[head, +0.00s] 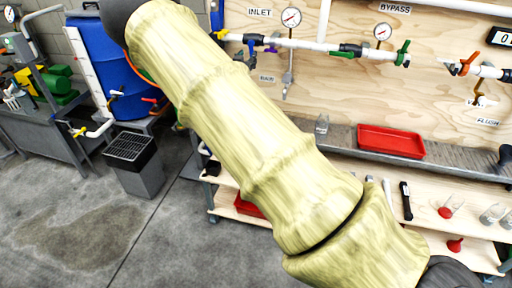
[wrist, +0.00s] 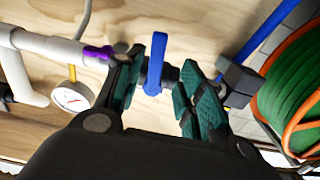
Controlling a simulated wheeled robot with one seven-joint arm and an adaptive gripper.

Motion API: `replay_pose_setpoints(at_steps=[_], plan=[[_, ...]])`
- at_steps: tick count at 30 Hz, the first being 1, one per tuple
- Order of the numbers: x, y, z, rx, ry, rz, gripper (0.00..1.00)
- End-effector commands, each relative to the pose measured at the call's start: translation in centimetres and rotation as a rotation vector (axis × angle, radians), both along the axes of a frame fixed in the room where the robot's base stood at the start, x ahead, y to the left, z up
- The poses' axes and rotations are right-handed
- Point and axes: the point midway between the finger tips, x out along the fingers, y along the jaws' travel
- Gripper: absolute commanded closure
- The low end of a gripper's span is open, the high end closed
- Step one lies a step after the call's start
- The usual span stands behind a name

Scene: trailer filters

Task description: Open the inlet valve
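The inlet valve's blue lever (wrist: 157,62) shows in the wrist view, lying across the pipe line. My gripper (wrist: 160,75) is open, with one teal-padded finger on each side of the lever. Gaps show between the lever and both fingers; I cannot tell how deep the lever sits between them. In the head view the INLET label (head: 259,12) is on the plywood board, and my pale arm crosses the picture. My gripper is not visible there.
A pressure gauge (wrist: 71,97) and a purple-handled fitting (wrist: 98,53) are left of the valve. A green hose reel (wrist: 295,95) stands close on the right. In the head view, a shelf with a red tray (head: 391,141) runs below the pipes. A grey bin (head: 133,165) stands on the floor.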

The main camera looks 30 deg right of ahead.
Motion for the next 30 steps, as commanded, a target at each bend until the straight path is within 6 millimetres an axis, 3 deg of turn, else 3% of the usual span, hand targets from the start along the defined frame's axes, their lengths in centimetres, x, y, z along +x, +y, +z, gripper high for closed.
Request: replay_pose_setpoints(at_steps=[11,30], plan=[[-3.8,4.3,-0.2,0.002,0.003,0.000,0.62],[-7.0,4.5,-9.5,0.038,0.171,0.030,0.62]])
